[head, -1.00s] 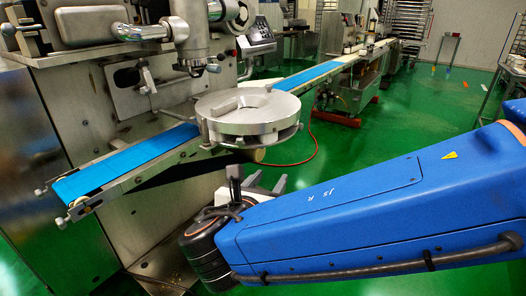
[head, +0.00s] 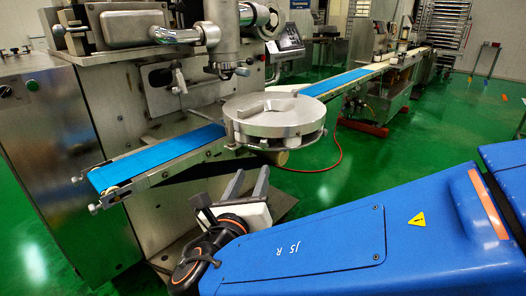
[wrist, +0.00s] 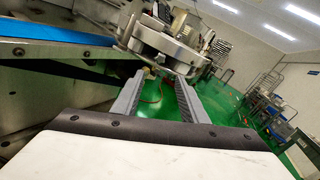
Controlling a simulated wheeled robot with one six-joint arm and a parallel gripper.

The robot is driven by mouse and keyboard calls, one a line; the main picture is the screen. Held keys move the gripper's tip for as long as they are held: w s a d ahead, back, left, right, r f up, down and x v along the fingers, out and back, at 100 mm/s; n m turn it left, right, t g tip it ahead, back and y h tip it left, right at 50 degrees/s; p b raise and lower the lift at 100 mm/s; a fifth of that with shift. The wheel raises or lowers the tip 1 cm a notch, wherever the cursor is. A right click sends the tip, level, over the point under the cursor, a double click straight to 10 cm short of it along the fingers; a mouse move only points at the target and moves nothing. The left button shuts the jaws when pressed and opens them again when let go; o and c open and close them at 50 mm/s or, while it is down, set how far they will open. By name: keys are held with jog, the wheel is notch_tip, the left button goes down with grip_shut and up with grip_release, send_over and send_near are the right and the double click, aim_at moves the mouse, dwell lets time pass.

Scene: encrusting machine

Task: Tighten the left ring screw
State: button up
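The encrusting machine (head: 130,85) stands at the left, with a round metal outlet (head: 228,60) hanging above the blue belt. Small screw-like knobs stick out at the outlet's lower end; I cannot tell for sure which is the left ring screw. A thick round metal disc unit (head: 275,118) sits over the belt, right of the outlet. It is also at the top of the wrist view (wrist: 160,42). My gripper (head: 250,172) is below and in front of this disc, apart from it. In the wrist view its two grey fingers (wrist: 160,76) are spread, with nothing between them.
A blue conveyor belt (head: 160,158) runs beneath the outlet, with knobs at its near end. A second belt (head: 330,75) leads to the back. A red hose (head: 325,168) lies on the green floor, which is free at the right (head: 430,145).

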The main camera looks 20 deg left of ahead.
aim_at(264, 147)
jog(key=w, duration=0.4)
jog(key=w+a, duration=0.1)
jog(key=w, duration=0.7)
jog(key=shift+w+a, duration=0.3)
grip_shut()
